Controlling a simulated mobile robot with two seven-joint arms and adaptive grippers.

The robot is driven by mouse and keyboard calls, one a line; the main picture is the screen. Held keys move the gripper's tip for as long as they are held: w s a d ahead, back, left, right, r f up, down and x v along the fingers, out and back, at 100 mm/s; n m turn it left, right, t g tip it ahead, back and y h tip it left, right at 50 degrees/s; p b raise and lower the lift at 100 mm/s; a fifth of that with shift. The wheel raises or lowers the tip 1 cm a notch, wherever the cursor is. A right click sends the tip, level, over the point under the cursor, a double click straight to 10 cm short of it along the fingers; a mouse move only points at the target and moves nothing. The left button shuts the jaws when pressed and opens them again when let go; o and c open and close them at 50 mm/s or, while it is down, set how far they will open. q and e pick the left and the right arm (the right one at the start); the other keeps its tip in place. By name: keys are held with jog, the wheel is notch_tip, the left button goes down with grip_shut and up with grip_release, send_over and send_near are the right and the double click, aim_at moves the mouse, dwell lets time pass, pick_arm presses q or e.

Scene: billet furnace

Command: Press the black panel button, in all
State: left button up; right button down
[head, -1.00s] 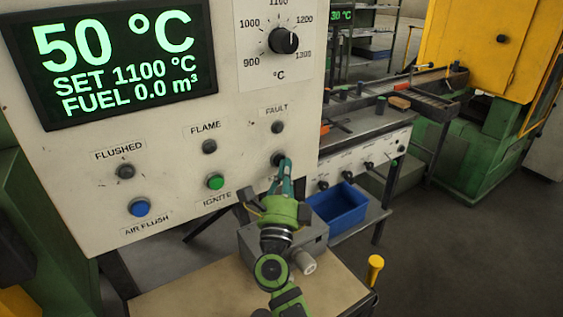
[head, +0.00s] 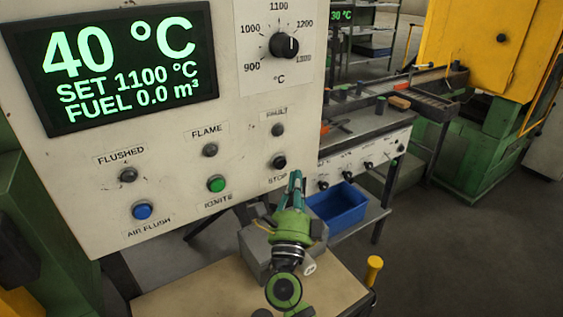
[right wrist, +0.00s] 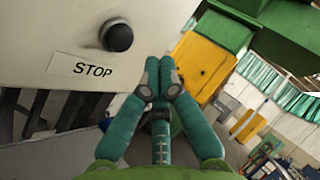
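The black button (head: 279,162) sits on the pale control panel (head: 60,180), above the STOP label and below the FAULT lamp (head: 278,129). It also shows in the right wrist view (right wrist: 117,37), above the STOP label (right wrist: 80,69). My right gripper (head: 296,174) is just right of and below the button, apart from it. In the right wrist view its teal fingers (right wrist: 160,65) are together with nothing between them. My left gripper is not in view.
The panel also carries a green IGNITE button (head: 216,184), a blue AIR FLUSH button (head: 142,211) and a display (head: 120,62) reading 40 °C. A grey box (head: 257,250) stands on the bench below. A blue bin (head: 338,206) is to the right.

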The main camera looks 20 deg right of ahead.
jog(key=shift+s+d, duration=0.2)
jog(key=shift+s, duration=1.1)
